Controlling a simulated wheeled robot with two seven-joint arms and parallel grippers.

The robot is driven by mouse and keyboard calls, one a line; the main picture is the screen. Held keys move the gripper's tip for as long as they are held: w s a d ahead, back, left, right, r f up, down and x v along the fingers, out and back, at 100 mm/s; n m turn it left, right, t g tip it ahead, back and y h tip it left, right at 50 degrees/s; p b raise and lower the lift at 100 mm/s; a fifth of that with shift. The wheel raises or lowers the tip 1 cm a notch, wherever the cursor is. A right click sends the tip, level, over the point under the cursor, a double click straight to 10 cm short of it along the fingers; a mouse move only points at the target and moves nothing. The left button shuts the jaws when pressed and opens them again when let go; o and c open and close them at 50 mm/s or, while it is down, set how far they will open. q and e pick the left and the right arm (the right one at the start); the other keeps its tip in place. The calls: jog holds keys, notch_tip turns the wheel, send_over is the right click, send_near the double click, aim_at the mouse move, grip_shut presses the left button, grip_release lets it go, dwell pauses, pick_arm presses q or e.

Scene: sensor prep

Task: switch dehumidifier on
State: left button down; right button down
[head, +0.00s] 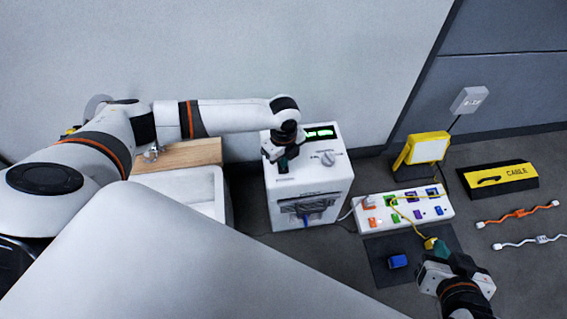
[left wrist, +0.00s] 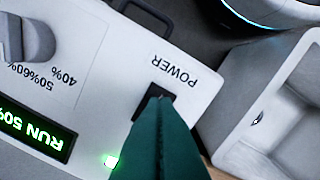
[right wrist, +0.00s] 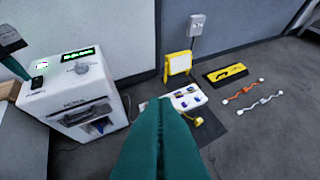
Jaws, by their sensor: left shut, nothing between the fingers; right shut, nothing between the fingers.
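The white dehumidifier (head: 318,177) stands upright on the floor against the wall. Its display (head: 320,132) is lit green and reads RUN 50% in the left wrist view (left wrist: 32,135). A green light (left wrist: 110,161) glows on the panel. My left gripper (head: 283,163) is shut and empty, above the panel. In the left wrist view its tips partly cover the black power switch (left wrist: 163,92) beside the word POWER; I cannot tell whether they touch it. The grey dial (head: 327,158) is to their right. My right gripper (head: 433,245) is shut and empty, away from the dehumidifier.
A white power strip (head: 434,208) with coloured plugs lies right of the dehumidifier. A dark mat (head: 385,272) holds a blue block (head: 398,261). A white bin (head: 222,190) stands left.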

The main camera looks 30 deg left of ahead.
aim_at(284, 170)
pick_arm(q)
jog(key=shift+r+p, duration=0.65)
jog(key=shift+p, duration=0.1)
jog(key=shift+r+p, duration=0.55)
jog(key=shift+p, duration=0.1)
jog(key=shift+r+p, duration=0.65)
jog(key=shift+p, duration=0.05)
jog(key=shift+r+p, duration=0.45)
jog(key=shift+p, duration=0.2)
pick_arm(e)
jog(key=s+d+f+g+h, duration=0.1)
jog(key=s+d+f+g, duration=0.2)
jog(key=s+f+g, duration=0.3)
jog(key=s+g, duration=0.1)
jog(key=s, duration=0.2)
jog(key=shift+h, duration=0.4)
jog(key=shift+d, duration=0.1)
